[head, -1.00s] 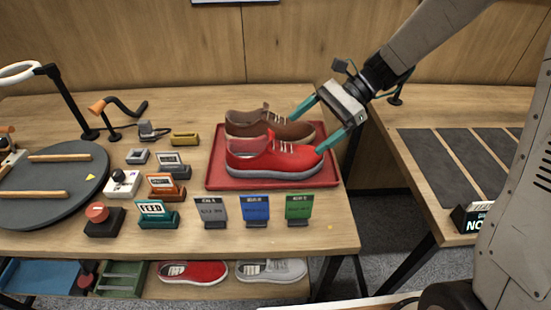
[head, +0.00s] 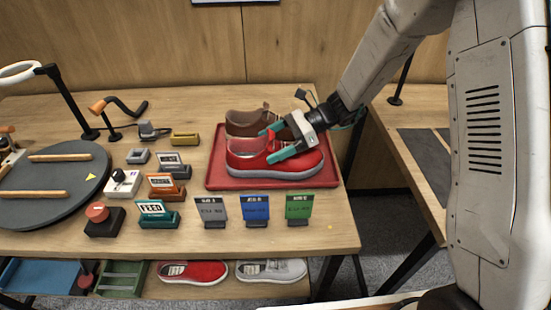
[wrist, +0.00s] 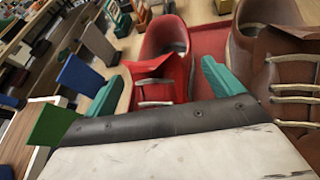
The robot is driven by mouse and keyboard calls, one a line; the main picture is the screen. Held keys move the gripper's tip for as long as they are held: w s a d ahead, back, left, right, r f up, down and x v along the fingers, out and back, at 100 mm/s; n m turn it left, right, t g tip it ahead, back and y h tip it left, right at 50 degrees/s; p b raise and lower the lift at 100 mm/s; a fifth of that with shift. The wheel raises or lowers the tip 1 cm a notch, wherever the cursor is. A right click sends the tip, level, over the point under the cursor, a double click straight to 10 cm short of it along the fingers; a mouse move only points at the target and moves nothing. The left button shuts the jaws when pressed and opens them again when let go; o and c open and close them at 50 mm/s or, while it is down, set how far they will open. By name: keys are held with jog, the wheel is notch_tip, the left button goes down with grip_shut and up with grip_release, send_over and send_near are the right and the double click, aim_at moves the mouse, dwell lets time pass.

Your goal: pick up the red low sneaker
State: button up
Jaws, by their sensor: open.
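The red low sneaker (head: 240,163) sits upright on a red tray (head: 326,181), in front of a brown sneaker (head: 243,122). My gripper (head: 272,142) is open over the red sneaker's laces. In the wrist view, the red sneaker (wrist: 168,68) shows between my gripper's teal fingers (wrist: 160,88). The right finger lies between it and the brown sneaker (wrist: 268,60); the left finger is at its outer side. I cannot tell whether either finger touches a shoe. My gripper hides part of both shoes.
Grey, blue (head: 255,207) and green (head: 299,206) cards stand in front of the tray. Another red shoe (head: 193,272) and a grey shoe (head: 271,271) lie on the lower shelf. A round dark turntable (head: 45,207) is at the left. Wood is bare right of the tray.

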jog(key=shift+s+a+f, duration=0.1)
jog(key=shift+a+f, duration=0.05)
jog(key=shift+a, duration=0.15)
jog(key=c, duration=1.8)
